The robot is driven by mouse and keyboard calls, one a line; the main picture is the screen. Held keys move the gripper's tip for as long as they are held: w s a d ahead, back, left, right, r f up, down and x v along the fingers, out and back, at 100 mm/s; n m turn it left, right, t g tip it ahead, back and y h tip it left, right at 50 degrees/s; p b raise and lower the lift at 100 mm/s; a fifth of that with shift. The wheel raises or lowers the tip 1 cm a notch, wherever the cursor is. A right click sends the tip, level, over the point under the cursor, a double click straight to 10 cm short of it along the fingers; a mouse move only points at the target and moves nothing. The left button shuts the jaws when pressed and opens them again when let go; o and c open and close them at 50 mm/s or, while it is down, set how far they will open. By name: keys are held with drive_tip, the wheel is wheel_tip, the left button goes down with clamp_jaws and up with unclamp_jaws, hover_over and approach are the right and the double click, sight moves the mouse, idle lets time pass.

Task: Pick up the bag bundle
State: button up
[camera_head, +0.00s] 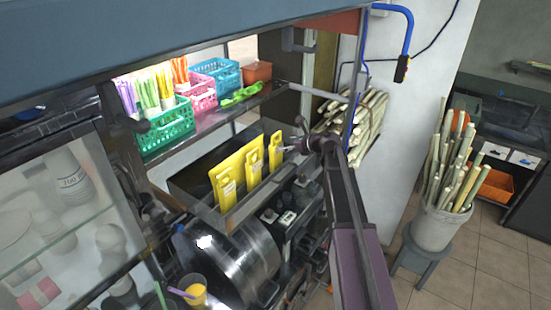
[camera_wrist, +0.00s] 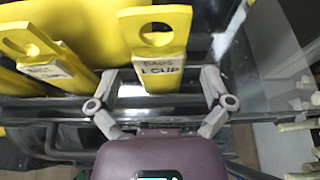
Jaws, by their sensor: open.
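Yellow bag bundles with handle holes stand upright in a dark tray (camera_head: 190,180) under the shelf. The right-hand bag bundle (camera_head: 275,150) is nearest my gripper (camera_head: 298,143). In the wrist view, my gripper (camera_wrist: 160,82) is open, with one finger to each side of a bag bundle (camera_wrist: 155,60) whose label reads "BAGS 1 CUP". No firm grip on it shows. Another bundle (camera_wrist: 65,75) with a label stands to the left. The lower part of the near bundle is hidden by the tray's front edge and my gripper.
Above is a shelf with a green basket (camera_head: 165,130), a pink basket (camera_head: 200,92) and a blue basket (camera_head: 217,75) of straws. A metal drum (camera_head: 240,260) and machinery lie below the tray.

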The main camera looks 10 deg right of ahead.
sight(280, 145)
drive_tip(key=shift+f, duration=0.1)
drive_tip(key=shift+w+a+f+b, duration=0.35)
drive_tip(key=shift+w+a+b, duration=0.05)
drive_tip(key=shift+a+b, duration=0.05)
drive_tip(key=shift+b+x, duration=0.7)
drive_tip(key=shift+x, duration=1.15)
drive_tip(key=c, duration=0.8)
